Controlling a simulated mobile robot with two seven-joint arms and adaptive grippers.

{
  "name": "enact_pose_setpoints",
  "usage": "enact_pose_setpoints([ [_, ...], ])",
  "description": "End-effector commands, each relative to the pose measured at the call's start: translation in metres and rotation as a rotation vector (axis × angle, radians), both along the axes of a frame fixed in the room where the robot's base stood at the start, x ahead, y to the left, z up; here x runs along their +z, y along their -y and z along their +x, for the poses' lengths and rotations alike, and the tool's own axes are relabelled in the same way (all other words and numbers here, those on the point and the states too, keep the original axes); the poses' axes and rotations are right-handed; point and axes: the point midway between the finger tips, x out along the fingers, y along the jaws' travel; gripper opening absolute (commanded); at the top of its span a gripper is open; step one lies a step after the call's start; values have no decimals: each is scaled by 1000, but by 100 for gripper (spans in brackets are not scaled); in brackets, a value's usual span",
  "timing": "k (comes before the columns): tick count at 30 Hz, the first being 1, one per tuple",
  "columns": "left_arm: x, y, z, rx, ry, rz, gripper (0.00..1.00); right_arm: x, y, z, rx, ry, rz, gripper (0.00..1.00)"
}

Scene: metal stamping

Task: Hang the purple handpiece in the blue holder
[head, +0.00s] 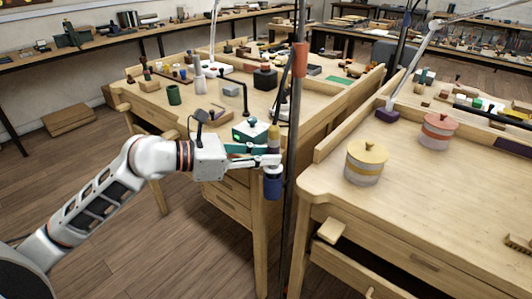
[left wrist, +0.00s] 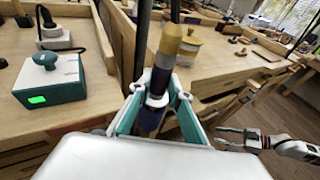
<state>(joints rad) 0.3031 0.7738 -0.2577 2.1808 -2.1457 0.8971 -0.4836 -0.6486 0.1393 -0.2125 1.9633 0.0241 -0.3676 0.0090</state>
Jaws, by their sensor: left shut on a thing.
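The purple handpiece (left wrist: 161,76) has a gold tip, a silver cone and a purple body, and stands nearly upright between my left gripper's fingers in the left wrist view. My left gripper (head: 268,161) is shut on it beside the dark pole. In the head view the gold tip (head: 273,132) rises above the fingers. A blue cylinder (head: 273,185) shows just below them; I cannot tell whether it is the blue holder or the handpiece's lower part. My right gripper (left wrist: 226,137) appears open and empty at the right of the left wrist view.
A dark upright pole (head: 291,210) with an orange sleeve (head: 300,57) stands between two wooden benches. A teal-and-white box (head: 250,131) with a green display sits on the left bench. The right bench holds a yellow-lidded pot (head: 365,164) and a red-lidded pot (head: 438,132); its front is clear.

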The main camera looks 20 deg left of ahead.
Motion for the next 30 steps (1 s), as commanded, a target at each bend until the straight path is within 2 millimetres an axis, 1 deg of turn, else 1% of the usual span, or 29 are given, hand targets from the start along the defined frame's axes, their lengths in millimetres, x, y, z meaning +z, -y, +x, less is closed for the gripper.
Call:
enact_pose_setpoints([
  [1,-3,0,0,0,1,-1,0,-3,0,-1,1,-2,0,37],
  [9,-14,0,0,1,2,-1,0,-12,0,-3,0,-8,0,37],
  [18,-14,0,0,0,3,0,0,-13,0,-4,-1,-10,0,37],
  [19,-14,0,0,0,3,0,26,-13,0,-4,-1,-10,0,37],
  [20,-14,0,0,0,3,0,34,-13,0,-4,-1,-10,0,37],
  [21,-14,0,0,0,3,0,38,-13,0,-4,-1,-10,0,37],
  [30,-16,0,0,0,-1,1,38,-13,1,-3,1,-10,-3,37],
])
